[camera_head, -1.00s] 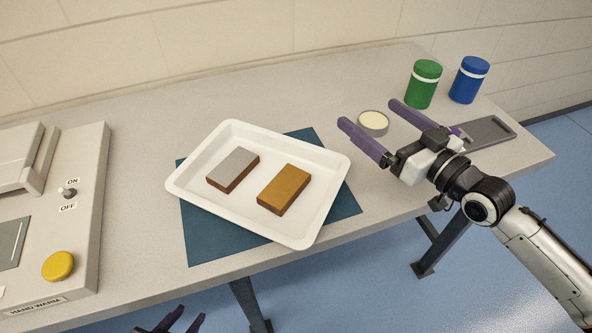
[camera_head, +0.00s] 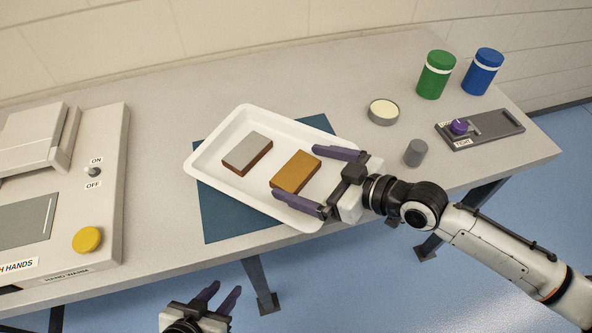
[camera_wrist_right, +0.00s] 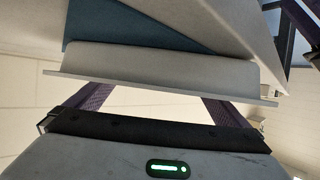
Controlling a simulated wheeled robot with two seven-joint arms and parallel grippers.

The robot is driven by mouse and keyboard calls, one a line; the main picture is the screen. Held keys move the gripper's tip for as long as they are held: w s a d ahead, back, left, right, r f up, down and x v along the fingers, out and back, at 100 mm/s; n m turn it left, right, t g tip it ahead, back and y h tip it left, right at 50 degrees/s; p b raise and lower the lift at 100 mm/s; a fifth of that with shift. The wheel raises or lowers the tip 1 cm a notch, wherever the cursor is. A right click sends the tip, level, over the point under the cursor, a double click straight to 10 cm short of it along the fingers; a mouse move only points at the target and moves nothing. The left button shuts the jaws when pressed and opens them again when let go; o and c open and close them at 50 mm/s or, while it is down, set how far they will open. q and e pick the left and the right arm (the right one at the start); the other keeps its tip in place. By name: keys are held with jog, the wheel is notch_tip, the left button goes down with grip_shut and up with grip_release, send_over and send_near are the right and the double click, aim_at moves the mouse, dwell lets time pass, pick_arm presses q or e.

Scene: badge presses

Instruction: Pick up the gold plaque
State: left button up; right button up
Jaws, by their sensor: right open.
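The gold plaque (camera_head: 296,172) lies flat in the right part of the white tray (camera_head: 216,178), with its brown edge facing me. A silver-grey plaque (camera_head: 247,151) lies to its left in the same tray. My right gripper (camera_head: 294,173) is open, its two purple fingers reaching over the tray's right side, one beyond and one nearer than the gold plaque. I cannot tell how high the fingers are. The right wrist view shows the tray's rim (camera_wrist_right: 160,75) past the open fingers; the plaque is hidden there. My left gripper (camera_head: 224,294) is empty below the table's front edge, fingers apart.
The tray sits on a dark blue mat (camera_head: 222,219). A press with a yellow button (camera_head: 87,239) stands at left. A round tin (camera_head: 383,111), a grey cylinder (camera_head: 415,152), a slider panel (camera_head: 480,129), a green jar (camera_head: 436,75) and a blue jar (camera_head: 483,72) stand at right.

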jog(key=shift+x, duration=1.3)
jog(key=c, duration=1)
jog(key=shift+r, duration=0.1)
